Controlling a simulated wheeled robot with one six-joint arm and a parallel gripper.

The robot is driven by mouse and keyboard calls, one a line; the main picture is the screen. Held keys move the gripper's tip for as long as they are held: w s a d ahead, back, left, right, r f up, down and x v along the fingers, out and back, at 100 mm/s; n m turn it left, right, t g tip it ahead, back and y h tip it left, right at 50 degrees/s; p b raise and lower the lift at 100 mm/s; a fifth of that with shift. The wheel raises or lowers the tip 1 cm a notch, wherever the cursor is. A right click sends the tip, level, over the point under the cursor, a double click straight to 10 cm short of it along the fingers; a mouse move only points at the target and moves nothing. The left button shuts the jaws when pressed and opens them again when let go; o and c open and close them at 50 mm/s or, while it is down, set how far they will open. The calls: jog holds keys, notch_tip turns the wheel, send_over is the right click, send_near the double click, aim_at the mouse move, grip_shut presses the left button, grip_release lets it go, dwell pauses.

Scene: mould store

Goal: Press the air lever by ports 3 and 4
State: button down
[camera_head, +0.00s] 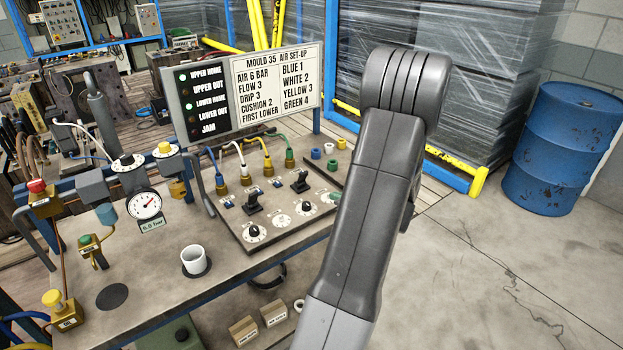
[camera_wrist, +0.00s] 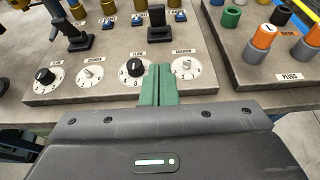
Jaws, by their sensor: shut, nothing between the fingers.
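The air lever by the yellow and green hose ports (camera_head: 300,182) is a black stick on a black base, on the right of the grey panel (camera_head: 232,228). In the wrist view this lever (camera_wrist: 156,38) stands upright just beyond my fingertips. My gripper (camera_wrist: 160,70) is shut and empty, its green fingers between the flow dial (camera_wrist: 133,68) and the cushion dial (camera_wrist: 186,68). A gap seems to lie between fingertips and lever; contact cannot be made out. The other black lever (camera_head: 253,204) stands to the left, also in the wrist view (camera_wrist: 74,36).
The sign board (camera_head: 250,90) behind the panel has green lamps lit at upper home and lower home. A plug tray (camera_wrist: 270,62) lies right of the panel. A white cup (camera_head: 195,260) stands on the bench left.

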jog(key=p, duration=0.3)
send_near(303, 179)
jog(key=f, duration=0.1)
jog(key=w+f, duration=0.1)
jog(key=a+f, duration=0.1)
jog(key=shift+w+f, duration=0.3)
jog(key=shift+f, duration=0.05)
jog(key=shift+w+a+r+p, duration=0.2)
jog(key=shift+w+a+r, duration=0.15)
jog(key=shift+w, duration=0.1)
jog(key=shift+w+a+r+p, duration=0.2)
jog(key=shift+w+a+r, duration=0.1)
jog(key=shift+w, duration=0.2)
jog(key=shift+w+a+r, duration=0.1)
jog(key=shift+w+a, duration=0.3)
jog(key=shift+w, duration=0.2)
